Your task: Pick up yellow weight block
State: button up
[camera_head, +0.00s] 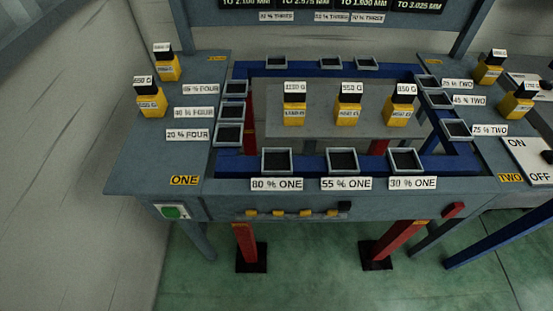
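Several yellow weight blocks with black tops and white labels stand upright. Three are on the grey middle plate: a left block (294,112), a middle block (348,111) and a right block (398,112). Two are on the left side of the table, a nearer block (150,103) and a farther block (167,68). Two more are on the right side, a farther block (489,71) and a nearer block (517,101). Their labels are small and mostly hard to read. My gripper is not in view.
Square black-floored trays line the blue frame, including three in front (277,160), with white percent signs (276,184) beside them. A green button (173,212) and a red part (453,209) are on the front edge. An ON/OFF panel (530,160) is at right.

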aim_at(347, 108)
jog(key=i+l, duration=0.25)
jog(key=l, duration=0.15)
jog(key=i+l, duration=0.2)
jog(key=l, duration=0.15)
jog(key=i+l+u, duration=0.15)
jog(key=l+u, duration=0.2)
jog(key=i+l+u, duration=0.15)
jog(key=l+u, duration=0.2)
jog(key=i+l+u, duration=0.1)
jog(key=l+u, duration=0.25)
